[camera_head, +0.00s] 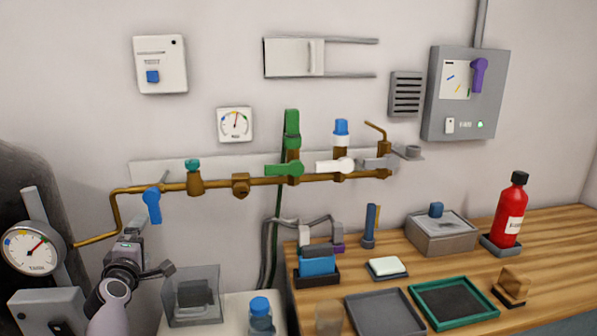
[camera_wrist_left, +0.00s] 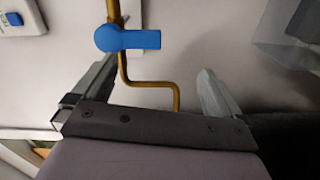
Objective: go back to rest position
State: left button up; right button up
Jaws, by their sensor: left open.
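My left gripper (camera_head: 148,246) is at the lower left of the head view, in front of the wall and below the brass pipe (camera_head: 225,184). In the left wrist view its two fingers (camera_wrist_left: 156,68) stand wide apart with nothing between them. The blue valve handle (camera_head: 152,205) hangs from the pipe just above the gripper. In the left wrist view the blue handle (camera_wrist_left: 127,39) is beyond the fingertips, and the gripper appears apart from it. My right gripper is in neither view.
A round gauge (camera_head: 33,248) stands left of my arm. A clear box (camera_head: 192,296) and a blue-capped bottle (camera_head: 260,316) are to its right. The wooden bench (camera_head: 555,234) holds trays, a grey box (camera_head: 441,233) and a red bottle (camera_head: 510,212).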

pick_arm(q)
jog(key=s+d+f+m+g+h, duration=0.1)
jog(key=s+d+f+m, duration=0.3)
jog(key=s+f+m, duration=0.35)
jog(key=s+d+f+m+g+h, duration=0.25)
jog(key=s+f+m, duration=0.25)
jog(key=s+f, duration=0.45)
jog(key=s+d+f+m+g+h, duration=0.1)
jog(key=s+d+f+m, duration=0.2)
jog(key=s, duration=0.3)
jog(key=s+d+f+m+g+h, duration=0.1)
jog(key=s+d+f+m, duration=0.2)
jog(key=s+d, duration=0.2)
jog(key=s+d+f+m+g+h, duration=0.1)
jog(key=s+d+f+m, duration=0.2)
jog(key=s, duration=0.6)
jog(key=shift+d, duration=0.9)
jog(key=shift+w, duration=0.1)
